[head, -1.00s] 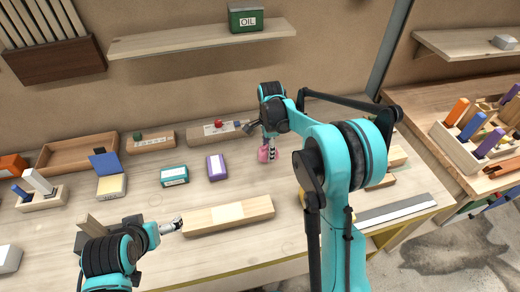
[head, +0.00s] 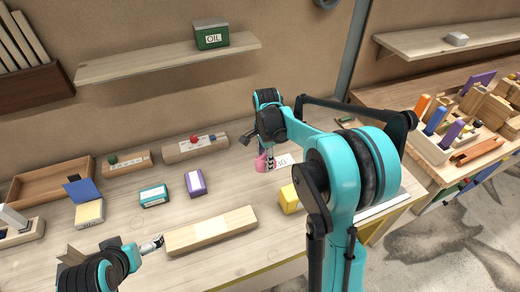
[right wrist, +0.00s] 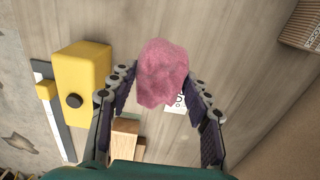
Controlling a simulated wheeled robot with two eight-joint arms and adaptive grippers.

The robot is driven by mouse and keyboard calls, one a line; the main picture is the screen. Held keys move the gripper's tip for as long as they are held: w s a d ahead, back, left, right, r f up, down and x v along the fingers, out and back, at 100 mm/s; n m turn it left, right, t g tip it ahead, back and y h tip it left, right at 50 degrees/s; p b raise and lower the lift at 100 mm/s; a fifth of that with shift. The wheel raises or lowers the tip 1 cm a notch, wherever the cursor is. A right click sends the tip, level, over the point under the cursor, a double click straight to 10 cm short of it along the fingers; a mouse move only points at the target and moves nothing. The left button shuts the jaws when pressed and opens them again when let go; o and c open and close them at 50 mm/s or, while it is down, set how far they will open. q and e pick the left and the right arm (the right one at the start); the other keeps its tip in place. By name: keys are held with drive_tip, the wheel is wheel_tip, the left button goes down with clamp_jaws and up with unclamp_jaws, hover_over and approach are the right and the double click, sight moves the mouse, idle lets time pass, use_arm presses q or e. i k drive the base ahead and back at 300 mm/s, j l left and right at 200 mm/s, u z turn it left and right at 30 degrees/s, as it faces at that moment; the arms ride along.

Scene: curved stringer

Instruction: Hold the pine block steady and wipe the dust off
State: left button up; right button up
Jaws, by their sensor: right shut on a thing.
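The pine block (head: 210,230) is a long pale wooden bar lying flat on the workbench, with a lighter patch near its middle. My left gripper (head: 153,244) is at the block's left end; its fingers are too small to tell whether they grip it. My right gripper (head: 266,162) is beyond the block, up and to the right, shut on a pink cloth (right wrist: 163,73). In the right wrist view the crumpled cloth sits between the fingertips, above the bench. In the head view the cloth (head: 261,163) is partly hidden by the fingers.
A yellow block with a black knob (right wrist: 84,80) stands near my right gripper. A purple box (head: 195,183), a teal box (head: 154,196) and a wooden tray (head: 52,182) are left. A shelf (head: 165,58) holds a green oil tin (head: 211,35). Bench between block and cloth is clear.

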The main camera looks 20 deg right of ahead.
sight(182, 240)
drive_tip(key=k, duration=1)
